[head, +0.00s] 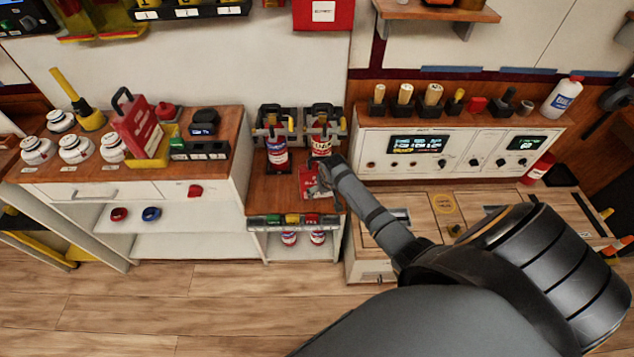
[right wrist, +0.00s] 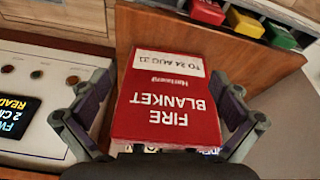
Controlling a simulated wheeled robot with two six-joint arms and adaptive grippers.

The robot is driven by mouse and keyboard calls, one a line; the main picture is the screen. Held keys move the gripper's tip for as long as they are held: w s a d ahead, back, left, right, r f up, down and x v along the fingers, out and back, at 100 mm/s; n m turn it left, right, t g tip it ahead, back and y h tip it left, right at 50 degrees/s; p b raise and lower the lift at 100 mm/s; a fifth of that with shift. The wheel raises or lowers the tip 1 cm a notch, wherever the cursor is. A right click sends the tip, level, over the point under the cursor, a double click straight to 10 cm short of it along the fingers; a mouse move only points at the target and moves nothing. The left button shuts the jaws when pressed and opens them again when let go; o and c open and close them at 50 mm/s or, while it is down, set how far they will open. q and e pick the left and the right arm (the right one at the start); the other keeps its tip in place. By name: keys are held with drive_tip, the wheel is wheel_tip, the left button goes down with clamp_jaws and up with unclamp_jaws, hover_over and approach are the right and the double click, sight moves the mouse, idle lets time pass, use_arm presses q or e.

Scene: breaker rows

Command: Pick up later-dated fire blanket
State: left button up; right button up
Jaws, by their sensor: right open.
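A red fire blanket pack (right wrist: 170,105) fills the middle of the right wrist view, upside down. It reads "FIRE BLANKET", with a white label that seems to say "TO 24 AUG 21". In the head view the pack (head: 308,183) shows as a small red shape on the low wooden shelf, partly covered by my right gripper (head: 326,176). In the right wrist view the open fingers of my right gripper (right wrist: 164,98) stand on either side of the pack, with small gaps. No second blanket is clearly readable. My left gripper is not in view.
Two red-and-white cans, one here (head: 277,155), stand in black holders behind the pack. A white control panel (head: 440,152) is to the right. A white cabinet (head: 140,190) with detectors and a red case (head: 137,127) is to the left. Coloured blocks (right wrist: 242,23) line the shelf edge.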

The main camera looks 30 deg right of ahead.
sight(320, 157)
drive_tip(key=w+r+m+t+b, duration=0.1)
drive_tip(key=w+r, duration=0.1)
drive_tip(key=r, duration=0.7)
drive_tip(key=w+r+m+b, duration=0.1)
drive_tip(key=w+r, duration=0.1)
drive_tip(key=r, duration=0.8)
drive_tip(key=shift+n, duration=0.3)
drive_tip(key=x, duration=0.6)
drive_tip(key=shift+w+d, duration=0.1)
drive_tip(key=shift+f, duration=0.45)
drive_tip(key=x, duration=0.4)
drive_tip(key=shift+f+p, duration=0.3)
drive_tip(key=c, duration=1.6)
drive_tip(key=shift+r, duration=0.15)
drive_tip(key=shift+c, duration=0.8)
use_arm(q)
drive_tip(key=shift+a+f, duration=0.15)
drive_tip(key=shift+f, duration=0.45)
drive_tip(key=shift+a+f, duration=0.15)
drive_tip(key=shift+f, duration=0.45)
